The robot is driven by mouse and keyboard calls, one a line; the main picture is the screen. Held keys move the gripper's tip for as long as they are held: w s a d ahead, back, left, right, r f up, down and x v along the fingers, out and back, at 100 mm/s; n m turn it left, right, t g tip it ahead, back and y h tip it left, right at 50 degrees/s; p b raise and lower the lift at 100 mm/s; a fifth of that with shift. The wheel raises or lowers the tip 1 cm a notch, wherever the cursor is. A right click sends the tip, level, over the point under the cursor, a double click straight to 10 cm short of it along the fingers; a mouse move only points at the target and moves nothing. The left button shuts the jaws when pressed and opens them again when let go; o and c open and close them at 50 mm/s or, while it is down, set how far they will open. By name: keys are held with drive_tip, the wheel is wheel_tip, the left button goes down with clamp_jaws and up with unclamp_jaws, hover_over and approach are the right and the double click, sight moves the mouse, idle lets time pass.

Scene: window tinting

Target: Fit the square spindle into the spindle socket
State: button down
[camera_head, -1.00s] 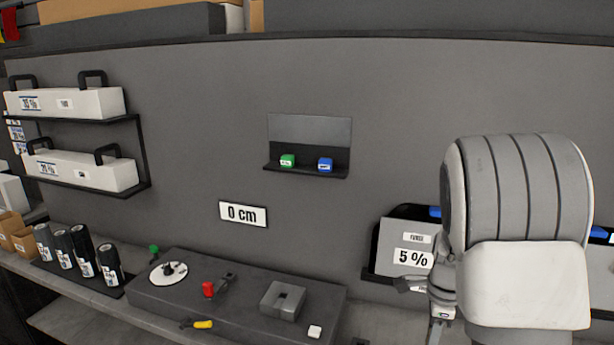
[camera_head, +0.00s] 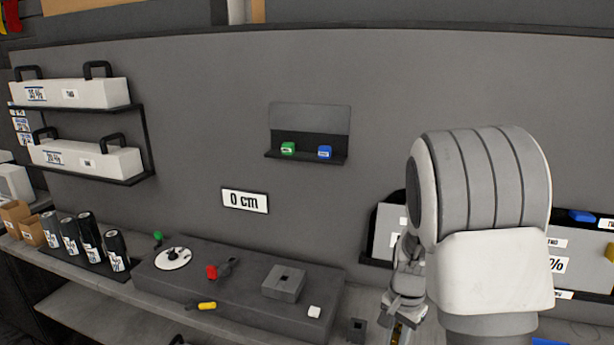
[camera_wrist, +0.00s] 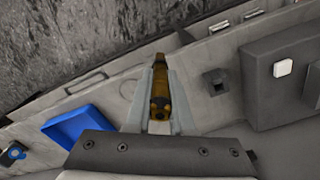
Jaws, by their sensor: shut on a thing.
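My gripper (camera_wrist: 157,75) is shut on a brass-coloured, narrow piece, the square spindle (camera_wrist: 158,100), which points away from the wrist between the fingers. In the head view my gripper (camera_head: 402,312) hangs low at the right, with the spindle (camera_head: 396,336) partly cut off by the lower edge. A small dark block with a square hole, apparently the spindle socket (camera_head: 357,330), stands on the bench left of my gripper. In the wrist view the socket (camera_wrist: 215,82) lies right of the spindle, apart from it.
A raised dark platform (camera_head: 215,285) left of the socket carries a grey block with a square hole (camera_head: 285,282), a white cube (camera_head: 314,312), a red-handled tool (camera_head: 212,271) and a disc. A blue tray (camera_wrist: 82,137) lies left in the wrist view. Bins stand behind my arm.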

drive_tip(key=a+n, duration=0.1)
drive_tip(key=n, duration=0.2)
drive_tip(key=a+f+n, duration=0.1)
drive_tip(key=a+n, duration=0.1)
drive_tip(key=n, duration=0.1)
drive_tip(key=s+a+f+n, duration=0.1)
drive_tip(key=a+n, duration=0.1)
drive_tip(key=n, duration=0.1)
drive_tip(key=shift+f, duration=0.25)
drive_tip(key=shift+w+d, duration=0.1)
